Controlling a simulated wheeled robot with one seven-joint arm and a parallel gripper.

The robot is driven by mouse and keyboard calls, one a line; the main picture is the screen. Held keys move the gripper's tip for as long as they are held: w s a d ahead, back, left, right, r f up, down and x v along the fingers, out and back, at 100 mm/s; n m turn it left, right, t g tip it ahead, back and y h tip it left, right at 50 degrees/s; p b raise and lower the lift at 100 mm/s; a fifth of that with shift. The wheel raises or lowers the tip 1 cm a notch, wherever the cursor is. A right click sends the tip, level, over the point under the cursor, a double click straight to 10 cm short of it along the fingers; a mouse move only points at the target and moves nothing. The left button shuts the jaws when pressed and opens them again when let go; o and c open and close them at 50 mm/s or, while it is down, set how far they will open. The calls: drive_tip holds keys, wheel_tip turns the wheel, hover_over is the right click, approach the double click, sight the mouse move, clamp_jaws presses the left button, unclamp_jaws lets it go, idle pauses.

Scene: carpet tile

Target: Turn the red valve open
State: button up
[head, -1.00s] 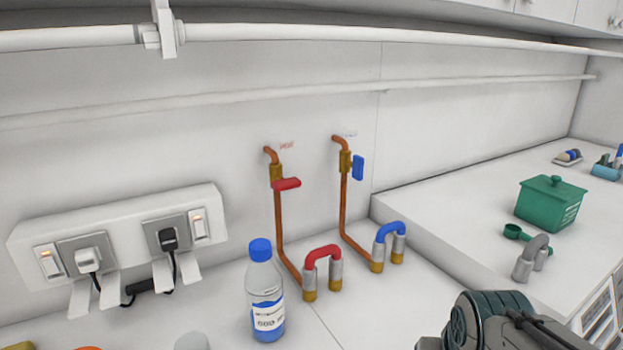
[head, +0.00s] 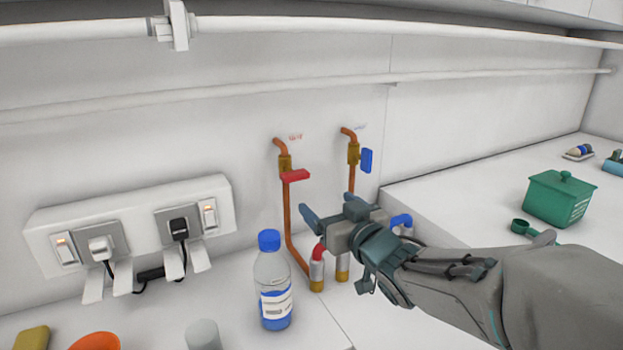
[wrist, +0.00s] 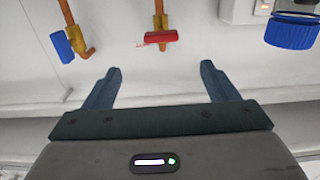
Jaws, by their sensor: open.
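The red valve handle (head: 295,176) sits on a brass fitting (head: 285,162) of the left copper pipe on the back wall. Its bar sticks out to the right, across the pipe. In the wrist view the red handle (wrist: 161,35) lies beyond and between my fingertips, apart from them. My gripper (head: 327,213) is open and empty, below and to the right of the red handle in the head view. Its two fingers also show in the wrist view (wrist: 160,82).
A blue valve handle (head: 366,160) hangs upright on the pipe to the right. A blue-capped bottle (head: 272,285) stands left of my arm. A socket box (head: 130,232) with plugs is at the left. A green box (head: 560,198) stands on the right counter.

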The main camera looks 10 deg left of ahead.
sight(298, 178)
drive_tip(key=p+x, duration=0.2)
drive_tip(key=x, duration=1.1)
drive_tip(key=shift+w+a, duration=0.25)
drive_tip(key=shift+a, duration=0.1)
drive_tip(key=shift+c, duration=0.3)
drive_tip(key=c, duration=0.9)
